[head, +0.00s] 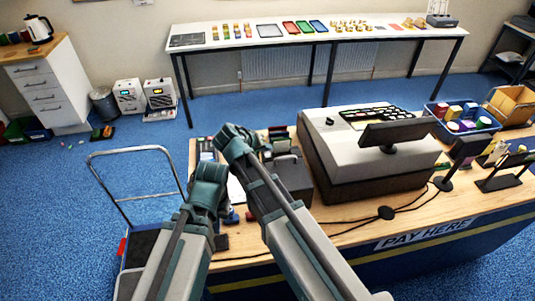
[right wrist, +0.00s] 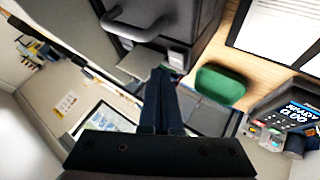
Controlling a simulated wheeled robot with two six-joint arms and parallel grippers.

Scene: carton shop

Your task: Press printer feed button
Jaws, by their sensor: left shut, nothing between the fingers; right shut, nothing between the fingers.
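A dark grey box-shaped machine, which looks like the printer (head: 288,178), stands on the counter left of the large till. In the right wrist view a dark grey body with a curved grey bar, perhaps the same printer (right wrist: 185,22), fills the top. I cannot make out a feed button. My right gripper (right wrist: 160,74) is shut and empty, its fingertips close below that body in the picture; whether they touch it I cannot tell. In the head view my right arm (head: 240,150) reaches over the counter beside the printer. My left arm (head: 207,185) is further left, its gripper shut, mostly hidden.
A green rounded object (right wrist: 220,86) and a small device with a lit screen (right wrist: 290,112) lie right of my right fingers. The till (head: 345,150) with a screen, a blue crate (head: 462,128) and cables occupy the counter. A trolley handle (head: 130,152) stands left.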

